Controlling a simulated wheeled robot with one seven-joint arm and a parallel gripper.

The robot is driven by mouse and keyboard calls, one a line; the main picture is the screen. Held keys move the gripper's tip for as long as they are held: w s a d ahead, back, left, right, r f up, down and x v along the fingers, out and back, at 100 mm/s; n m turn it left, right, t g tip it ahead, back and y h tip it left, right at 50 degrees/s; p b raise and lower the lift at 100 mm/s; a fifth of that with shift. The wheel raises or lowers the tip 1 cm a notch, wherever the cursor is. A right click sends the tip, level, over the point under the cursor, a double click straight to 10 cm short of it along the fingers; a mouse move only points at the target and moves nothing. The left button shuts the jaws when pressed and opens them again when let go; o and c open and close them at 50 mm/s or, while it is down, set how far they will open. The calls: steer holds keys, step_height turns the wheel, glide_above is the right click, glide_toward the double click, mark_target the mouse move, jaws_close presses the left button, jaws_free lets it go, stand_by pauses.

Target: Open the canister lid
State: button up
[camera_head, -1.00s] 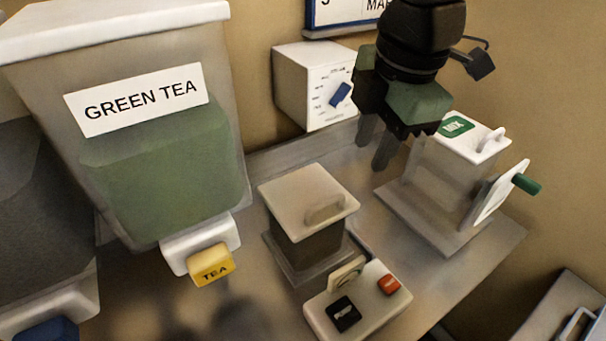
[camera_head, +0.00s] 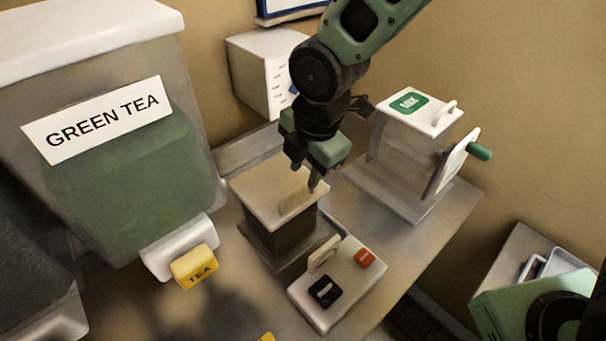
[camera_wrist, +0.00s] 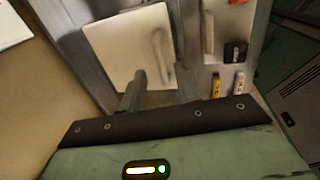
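The canister (camera_head: 277,232) is a dark-filled square box on the counter, with a pale flat lid (camera_head: 262,187) lying on it. The lid has a raised bar handle (camera_head: 297,201). My gripper (camera_head: 305,180) points down over the lid, close to the handle, and partly hides the lid's back right part. In the wrist view the two fingers (camera_wrist: 159,92) are spread apart. The lid (camera_wrist: 115,50) and its handle (camera_wrist: 160,57) show just beyond them, with the handle roughly in line with the gap. Nothing is held between the fingers.
A button panel (camera_head: 345,291) with black and red buttons stands in front of the canister. A MIX box (camera_head: 404,150) with a side crank is to the right. A large GREEN TEA bin (camera_head: 120,190) with a yellow tap (camera_head: 195,266) is to the left.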

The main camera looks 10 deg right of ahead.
mark_target(301, 186)
steer(key=shift+w+a+f, duration=0.1)
steer(key=shift+w+f, duration=0.05)
steer(key=shift+f, duration=0.8)
steer(key=shift+w+a+f, duration=0.1)
steer(key=shift+w+f, duration=0.05)
steer(key=shift+f, duration=0.75)
steer(key=shift+c, duration=0.2)
jaws_close()
steer(key=shift+a+r+p, duration=0.1)
steer(key=shift+r+p, duration=0.05)
steer(key=shift+p, duration=0.15)
